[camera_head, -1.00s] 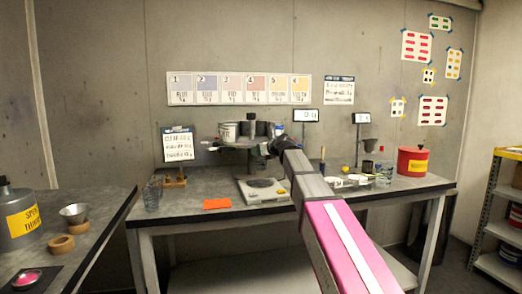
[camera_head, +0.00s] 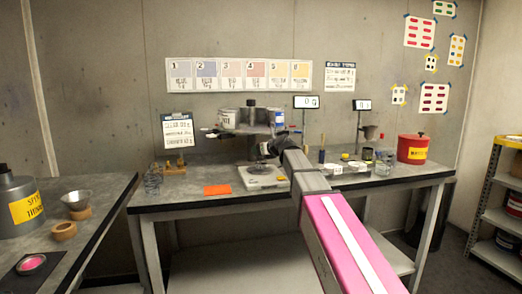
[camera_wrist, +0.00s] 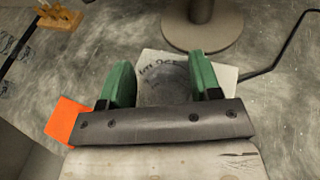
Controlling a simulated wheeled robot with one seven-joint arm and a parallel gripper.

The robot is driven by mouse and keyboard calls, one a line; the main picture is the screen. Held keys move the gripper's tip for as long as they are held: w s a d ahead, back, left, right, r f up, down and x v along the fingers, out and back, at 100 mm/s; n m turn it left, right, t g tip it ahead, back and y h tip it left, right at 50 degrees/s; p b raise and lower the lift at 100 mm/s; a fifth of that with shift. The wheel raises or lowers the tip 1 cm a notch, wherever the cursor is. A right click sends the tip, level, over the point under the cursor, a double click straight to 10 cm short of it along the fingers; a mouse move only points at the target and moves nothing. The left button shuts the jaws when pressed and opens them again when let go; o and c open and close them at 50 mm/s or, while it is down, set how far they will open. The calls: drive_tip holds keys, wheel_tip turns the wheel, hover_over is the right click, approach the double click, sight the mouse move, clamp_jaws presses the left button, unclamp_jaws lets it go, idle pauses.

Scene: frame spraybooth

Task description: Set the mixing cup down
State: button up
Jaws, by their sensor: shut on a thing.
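My gripper (camera_head: 262,151) is over the weighing scale (camera_head: 252,182) on the back bench. In the wrist view its two green fingers (camera_wrist: 163,88) stand apart, closed on the mixing cup (camera_wrist: 166,82). The cup looks grey and see-through, and its outline is hard to tell from the scale behind it. The scale (camera_wrist: 148,62) shows under and beyond the fingers, pale with dark print. I cannot tell whether the cup touches the scale. In the head view my arm hides much of the gripper and the cup.
A round stand (camera_head: 240,131) with cans rises just behind; its base (camera_wrist: 205,32) is close beyond the scale. An orange card (camera_head: 217,190) lies left of the scale. White dishes (camera_head: 355,166) and a red can (camera_head: 412,148) stand to the right. Bare bench shows at the front left.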

drive_tip(key=shift+f, duration=0.55)
drive_tip(key=o, duration=1.1)
drive_tip(key=shift+c, duration=0.2)
drive_tip(key=v, duration=1)
drive_tip(key=shift+s+d+r, duration=0.15)
drive_tip(key=shift+s+d, duration=0.05)
drive_tip(key=shift+s, duration=0.1)
